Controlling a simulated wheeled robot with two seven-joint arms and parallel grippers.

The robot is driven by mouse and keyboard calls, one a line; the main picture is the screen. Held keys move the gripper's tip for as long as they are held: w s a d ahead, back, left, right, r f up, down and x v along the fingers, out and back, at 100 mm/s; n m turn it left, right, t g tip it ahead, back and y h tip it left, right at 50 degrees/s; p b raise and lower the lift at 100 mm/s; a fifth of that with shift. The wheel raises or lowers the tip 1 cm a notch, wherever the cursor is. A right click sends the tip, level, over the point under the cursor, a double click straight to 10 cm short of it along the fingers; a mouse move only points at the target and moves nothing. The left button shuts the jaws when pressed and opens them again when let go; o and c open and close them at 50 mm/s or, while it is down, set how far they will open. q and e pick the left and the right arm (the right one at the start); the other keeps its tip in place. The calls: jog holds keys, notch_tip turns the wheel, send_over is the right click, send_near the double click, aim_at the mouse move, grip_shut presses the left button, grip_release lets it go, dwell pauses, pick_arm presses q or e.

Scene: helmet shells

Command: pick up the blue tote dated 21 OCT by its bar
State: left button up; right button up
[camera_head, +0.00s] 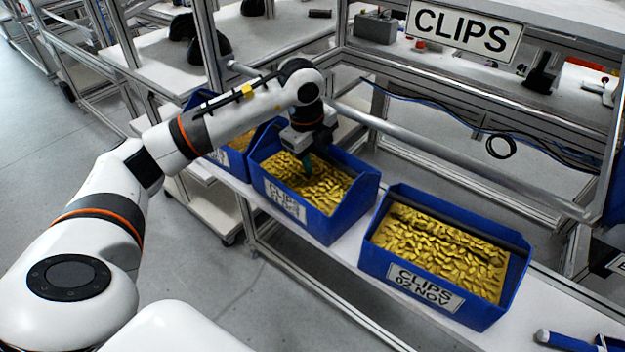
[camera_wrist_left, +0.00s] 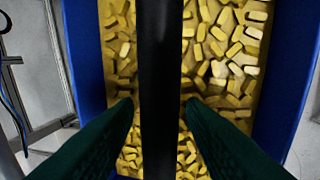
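A blue tote (camera_head: 333,222) full of yellow clips stands in the middle of the shelf. Its front label (camera_head: 284,200) reads CLIPS; I cannot read the date line. My left gripper (camera_head: 306,168) is over this tote, pointing down. In the left wrist view, its green fingers (camera_wrist_left: 160,106) are apart, one on each side of the black bar (camera_wrist_left: 160,60), with yellow clips below. A gap shows between each fingertip and the bar. I cannot tell how far down the fingers reach along the bar. My right gripper is not in view.
A blue tote labelled CLIPS 02 NOV (camera_head: 372,258) with a black bar stands to the right. Another blue tote (camera_head: 196,100) is partly hidden behind my left arm. A metal rail (camera_head: 440,157) runs behind the totes. A CLIPS sign (camera_head: 464,30) hangs above.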

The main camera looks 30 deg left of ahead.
pick_arm(q)
grip_shut()
jog(key=shift+r, duration=0.1)
dwell(1.2)
